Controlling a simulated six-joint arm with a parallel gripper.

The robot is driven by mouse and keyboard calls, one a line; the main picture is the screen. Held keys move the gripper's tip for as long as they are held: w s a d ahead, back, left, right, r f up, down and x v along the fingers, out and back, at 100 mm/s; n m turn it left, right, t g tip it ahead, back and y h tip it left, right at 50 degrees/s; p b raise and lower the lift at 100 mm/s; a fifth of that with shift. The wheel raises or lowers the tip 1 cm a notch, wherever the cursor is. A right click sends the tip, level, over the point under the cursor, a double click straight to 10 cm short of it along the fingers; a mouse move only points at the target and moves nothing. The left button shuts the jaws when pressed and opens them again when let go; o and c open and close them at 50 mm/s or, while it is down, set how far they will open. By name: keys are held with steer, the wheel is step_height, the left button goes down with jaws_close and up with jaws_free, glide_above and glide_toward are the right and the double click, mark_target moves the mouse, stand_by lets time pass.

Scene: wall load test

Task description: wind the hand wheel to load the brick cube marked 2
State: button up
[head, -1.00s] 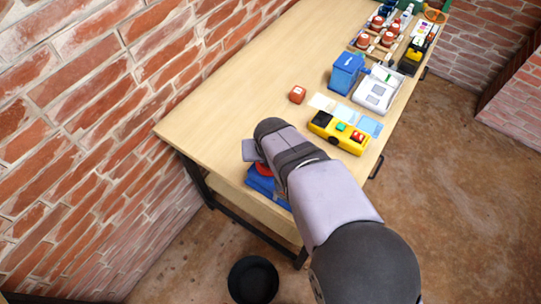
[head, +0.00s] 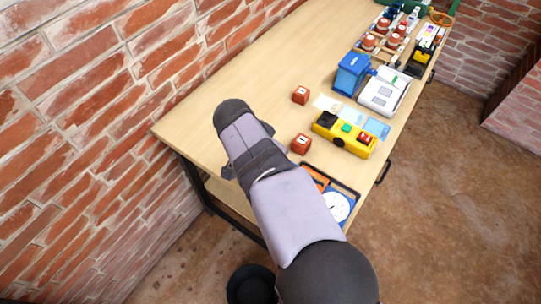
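Two red brick cubes sit on the table right of my arm: a far brick cube (head: 301,95) and a near brick cube (head: 301,143). Their pale marks are too small to read. A blue device with a white dial (head: 338,207) and an orange part (head: 316,176) shows at the table's front edge, partly behind my arm. My gripper (head: 229,172) is almost wholly hidden behind my wrist, over the left part of the table. Its fingers do not show clearly, nor anything in them.
A yellow box with a green and a red button (head: 345,134) stands at the right edge, near pale cards (head: 376,128). Behind are a blue container (head: 351,72), a white device (head: 385,92) and a rack of red-capped items (head: 388,35). The far-left tabletop is clear.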

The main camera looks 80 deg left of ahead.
stand_by(0.5)
steer(key=o, duration=1)
steer(key=shift+o, duration=0.2)
steer(key=b+v, duration=0.1)
steer(key=v, duration=0.6)
steer(key=shift+b, duration=0.3)
steer(key=shift+s+r, duration=0.1)
steer(key=shift+s, duration=0.05)
